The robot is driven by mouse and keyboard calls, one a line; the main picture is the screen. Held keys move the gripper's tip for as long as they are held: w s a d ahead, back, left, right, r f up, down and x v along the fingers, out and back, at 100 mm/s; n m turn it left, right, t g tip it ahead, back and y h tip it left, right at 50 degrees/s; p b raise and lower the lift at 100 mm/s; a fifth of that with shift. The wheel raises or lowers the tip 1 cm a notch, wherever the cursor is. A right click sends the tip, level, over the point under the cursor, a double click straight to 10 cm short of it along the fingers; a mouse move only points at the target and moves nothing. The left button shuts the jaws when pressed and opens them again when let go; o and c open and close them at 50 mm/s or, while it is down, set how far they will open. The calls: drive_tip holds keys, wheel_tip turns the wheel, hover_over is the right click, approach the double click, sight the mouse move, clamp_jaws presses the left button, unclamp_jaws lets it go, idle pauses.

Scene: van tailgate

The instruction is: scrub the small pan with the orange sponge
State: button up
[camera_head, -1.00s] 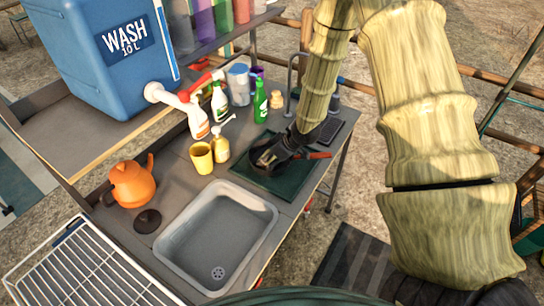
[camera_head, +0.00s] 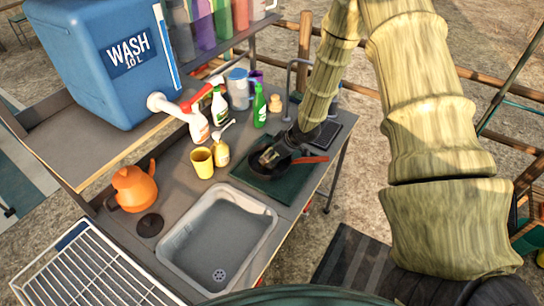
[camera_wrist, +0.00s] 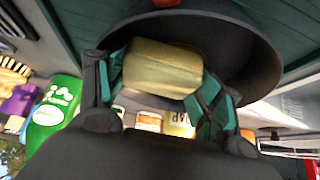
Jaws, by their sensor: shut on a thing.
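The small pan (camera_head: 258,173) is dark with a red-orange handle (camera_head: 312,159) pointing right, and it lies on a dark green mat (camera_head: 292,187). Its dark bowl (camera_wrist: 262,62) fills the upper part of the wrist view. My gripper (camera_head: 271,157) is over the pan, pointing down into it. Its teal-padded fingers (camera_wrist: 160,85) are shut on a block-shaped sponge (camera_wrist: 163,68), which looks pale yellow-olive rather than orange. I cannot tell whether the sponge touches the pan's bottom.
A grey sink basin (camera_head: 218,240) is in front of the mat. A yellow cup (camera_head: 202,162), a soap pump bottle (camera_head: 221,150), spray bottles and a green bottle (camera_head: 260,106) stand behind-left. An orange kettle (camera_head: 134,188) and black lid (camera_head: 150,225) are at left.

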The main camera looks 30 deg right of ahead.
drive_tip(key=shift+r+p, duration=2.45)
drive_tip(key=shift+r, duration=0.55)
drive_tip(key=shift+r+p, duration=1.3)
drive_tip(key=shift+r, duration=0.25)
drive_tip(key=shift+f, duration=0.2)
drive_tip(key=shift+s+f+b, duration=0.1)
drive_tip(key=shift+f+b, duration=2.15)
drive_tip(key=shift+f, duration=1.25)
drive_tip(key=shift+f+b, duration=0.55)
drive_tip(key=shift+f, duration=0.4)
drive_tip(key=shift+a, duration=0.1)
